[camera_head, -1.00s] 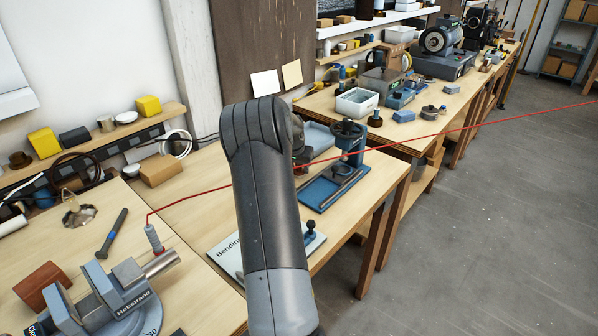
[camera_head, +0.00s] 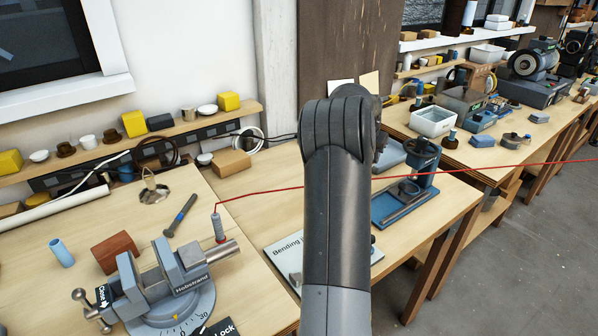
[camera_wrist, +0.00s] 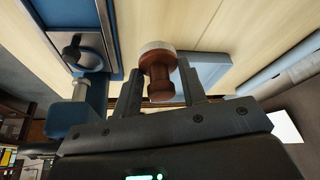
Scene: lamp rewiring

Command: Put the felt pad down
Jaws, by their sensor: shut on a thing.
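In the wrist view my gripper (camera_wrist: 160,92) is shut on a brown, spool-shaped piece with a pale disc at its outer end, which I take to be the felt pad (camera_wrist: 158,66). It sits between the two dark fingers, over a pale wooden surface. I cannot tell whether it touches that surface. In the head view my arm hides the gripper and the felt pad.
A vise (camera_head: 165,282) stands on the near bench, with a red-brown block (camera_head: 116,252) and a blue-handled tool (camera_head: 181,214) near it. A red wire (camera_head: 290,188) runs across from a grey upright piece (camera_head: 219,228). A blue bench fixture (camera_head: 410,198) stands right of my arm.

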